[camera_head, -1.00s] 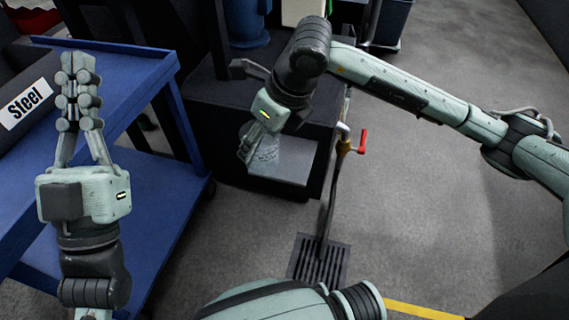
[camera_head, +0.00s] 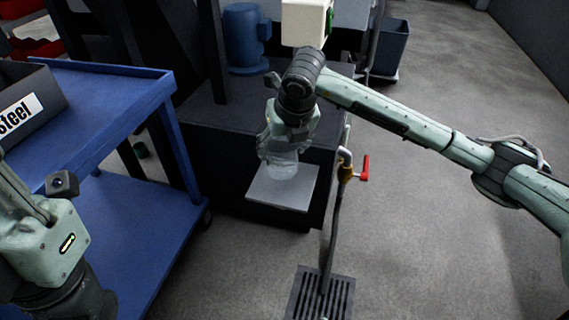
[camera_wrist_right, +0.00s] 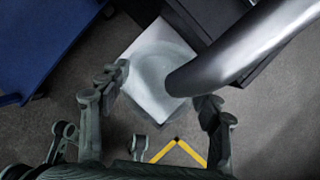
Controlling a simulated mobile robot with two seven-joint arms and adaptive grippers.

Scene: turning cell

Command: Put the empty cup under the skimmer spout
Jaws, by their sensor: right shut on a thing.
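The cup (camera_head: 281,164) is clear and see-through. My right gripper (camera_head: 278,148) is shut on it and holds it over the pale square plate (camera_head: 290,195) at the machine's foot. In the right wrist view the cup's faint round outline (camera_wrist_right: 152,72) shows beyond the fingers (camera_wrist_right: 160,105), over the plate. A thick grey pipe (camera_wrist_right: 235,58), which looks like the spout, passes across the cup there; the gap between them cannot be told. Whether the cup touches the plate is unclear. My left gripper (camera_head: 15,195) is at the left edge, its fingertips cut off.
A blue cart (camera_head: 110,85) with a bin marked "Steel" (camera_head: 22,105) stands at left. A valve with a red handle (camera_head: 364,168) is right of the plate, above a floor drain (camera_head: 318,297). A blue motor (camera_head: 243,38) stands behind. The floor at right is clear.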

